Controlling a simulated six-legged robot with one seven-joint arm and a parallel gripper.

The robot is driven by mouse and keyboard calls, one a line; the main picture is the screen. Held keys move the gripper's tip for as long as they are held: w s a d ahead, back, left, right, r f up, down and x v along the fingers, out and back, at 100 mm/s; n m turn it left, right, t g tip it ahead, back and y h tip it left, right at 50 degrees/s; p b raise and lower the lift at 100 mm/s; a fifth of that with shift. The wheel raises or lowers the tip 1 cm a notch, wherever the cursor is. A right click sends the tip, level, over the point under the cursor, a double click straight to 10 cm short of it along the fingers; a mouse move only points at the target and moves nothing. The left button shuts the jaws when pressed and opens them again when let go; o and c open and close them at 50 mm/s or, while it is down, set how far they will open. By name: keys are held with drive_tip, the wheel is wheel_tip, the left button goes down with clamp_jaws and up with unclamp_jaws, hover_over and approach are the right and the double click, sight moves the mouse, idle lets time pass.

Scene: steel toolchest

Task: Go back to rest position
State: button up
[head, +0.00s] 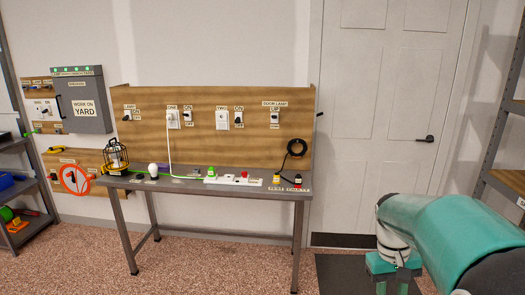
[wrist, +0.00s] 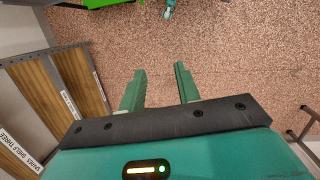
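My gripper (wrist: 160,88) shows in the wrist view with two green fingers spread apart. Nothing is between them, only the speckled floor (wrist: 215,55) below. In the head view my green arm is at the lower right, in front of the door side of the room.
A workbench (head: 225,187) with a wooden switch panel (head: 205,145) stands against the wall. A door (head: 385,100) is right of it, above a dark mat (head: 335,275). Shelves stand at both sides; one shelf (wrist: 75,75) is left of my gripper. Floor before the bench is clear.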

drive_tip(key=s+a+r+t, duration=0.3)
drive_tip(key=s+a, duration=0.3)
drive_tip(key=a, duration=0.2)
drive_tip(key=s+a+r+t+y, duration=0.1)
drive_tip(key=s+a+r+t, duration=0.3)
drive_tip(key=s+a, duration=0.2)
drive_tip(key=shift+s+a+r+n+t, duration=0.3)
drive_tip(key=shift+a+t, duration=0.1)
drive_tip(key=shift+a, duration=0.6)
drive_tip(key=shift+d, duration=0.2)
